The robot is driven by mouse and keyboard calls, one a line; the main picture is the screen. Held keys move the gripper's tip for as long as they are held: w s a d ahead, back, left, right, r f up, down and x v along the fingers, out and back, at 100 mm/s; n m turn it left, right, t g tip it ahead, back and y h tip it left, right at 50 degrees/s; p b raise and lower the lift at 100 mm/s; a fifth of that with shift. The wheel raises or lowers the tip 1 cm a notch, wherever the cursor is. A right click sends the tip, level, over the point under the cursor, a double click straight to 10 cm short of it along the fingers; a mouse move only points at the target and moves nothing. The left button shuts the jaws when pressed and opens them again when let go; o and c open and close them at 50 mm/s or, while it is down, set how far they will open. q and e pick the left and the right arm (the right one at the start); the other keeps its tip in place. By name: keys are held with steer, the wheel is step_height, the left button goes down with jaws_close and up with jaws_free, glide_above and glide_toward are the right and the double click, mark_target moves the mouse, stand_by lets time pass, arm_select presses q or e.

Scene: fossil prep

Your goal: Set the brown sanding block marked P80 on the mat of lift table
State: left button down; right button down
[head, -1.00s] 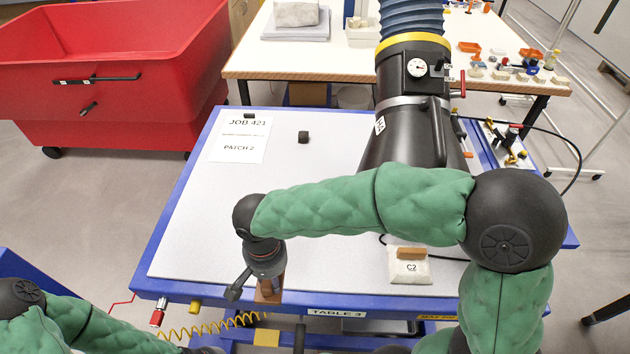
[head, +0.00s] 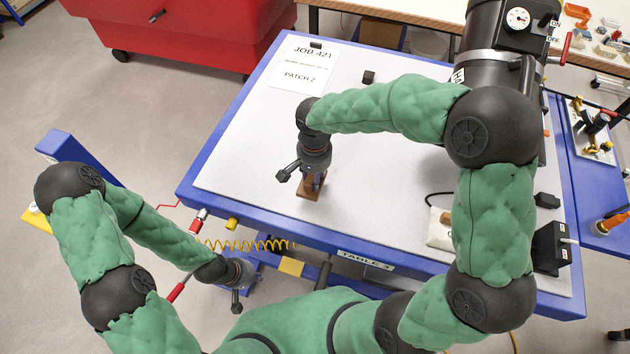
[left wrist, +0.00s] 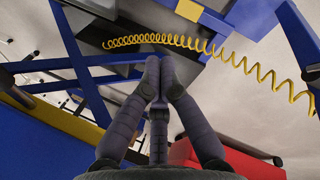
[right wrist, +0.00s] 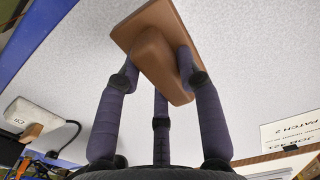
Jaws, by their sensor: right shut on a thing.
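The brown sanding block (head: 310,193) is in my right gripper (head: 313,180), over the near left part of the pale grey mat (head: 240,165) of the lift table (head: 330,232). In the right wrist view the fingers (right wrist: 158,75) close around the raised grip of the block (right wrist: 130,30), and its flat plate is towards the mat. I cannot tell whether the plate touches the mat. No P80 mark is readable. My left gripper (head: 237,300) hangs off the table's front edge; in the left wrist view its fingertips (left wrist: 158,75) meet with nothing between them.
A small dark block (head: 368,76) and a job sheet (head: 303,62) lie at the back. A yellow coiled hose (head: 250,245) hangs in front.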

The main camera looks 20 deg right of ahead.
steer(key=shift+w+d+f, duration=0.15)
steer(key=shift+w+f, duration=0.1)
steer(key=shift+f, duration=0.1)
steer(key=shift+w+f+b, duration=0.15)
steer(key=shift+f+b, duration=0.05)
steer(key=shift+f, duration=0.75)
steer(key=shift+w+f+b, duration=0.1)
steer(key=shift+f+b, duration=0.05)
steer(key=shift+f, duration=0.75)
steer(key=shift+f, duration=0.15)
steer(key=c, duration=0.8)
jaws_free()
steer(key=shift+r, duration=0.3)
step_height(320, 180, up, 12)
steer(key=shift+d+f+p, duration=0.1)
steer(key=shift+p, duration=1)
